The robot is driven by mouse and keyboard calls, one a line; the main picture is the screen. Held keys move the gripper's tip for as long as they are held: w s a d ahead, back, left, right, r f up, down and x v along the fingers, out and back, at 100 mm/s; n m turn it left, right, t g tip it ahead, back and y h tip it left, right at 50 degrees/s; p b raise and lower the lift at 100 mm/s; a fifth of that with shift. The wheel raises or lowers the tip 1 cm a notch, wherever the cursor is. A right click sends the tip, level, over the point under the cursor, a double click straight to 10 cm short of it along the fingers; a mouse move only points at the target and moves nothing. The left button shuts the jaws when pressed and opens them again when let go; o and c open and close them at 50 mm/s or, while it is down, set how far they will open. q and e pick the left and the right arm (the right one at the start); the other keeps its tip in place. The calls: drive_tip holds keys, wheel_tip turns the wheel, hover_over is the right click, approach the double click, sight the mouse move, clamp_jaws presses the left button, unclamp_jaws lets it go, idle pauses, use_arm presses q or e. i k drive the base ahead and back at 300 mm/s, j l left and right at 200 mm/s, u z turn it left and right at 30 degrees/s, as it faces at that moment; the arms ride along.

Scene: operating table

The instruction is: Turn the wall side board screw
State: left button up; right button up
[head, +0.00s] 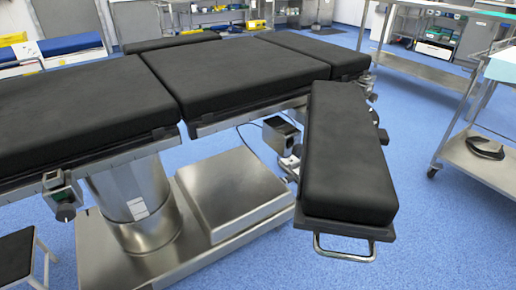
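A black padded side board (345,150) juts out from the operating table (230,75) toward me, with a metal loop handle (344,250) at its near end. A dark round knob (383,136) shows at the board's right edge, and metal fittings (370,88) sit near its far end. A clamp block (281,135) hangs under the table rail left of the board. I cannot tell which of these is the wall side board screw. Neither of my grippers is in view.
The table's steel base (225,195) and column (135,200) stand below. Another rail clamp (62,194) is at the left, above a small stool (17,257). A steel trolley (485,160) stands right. Blue floor (440,235) is clear between it and the board.

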sight(297, 149)
drive_tip(key=l+u, duration=0.65)
drive_tip(key=l, duration=0.15)
drive_tip(key=l+u, duration=0.2)
drive_tip(key=l, duration=0.25)
drive_tip(key=k+l+u, duration=0.2)
drive_tip(key=l, duration=0.25)
drive_tip(key=k+l, duration=0.1)
drive_tip(key=l, duration=0.35)
drive_tip(key=k+l, duration=0.1)
drive_tip(key=l, duration=0.35)
drive_tip(key=k+l+u, duration=0.1)
drive_tip(key=l, duration=0.35)
drive_tip(key=k+l, duration=0.1)
drive_tip(key=l, duration=0.35)
drive_tip(key=k+l+u, duration=0.1)
drive_tip(key=l, duration=0.3)
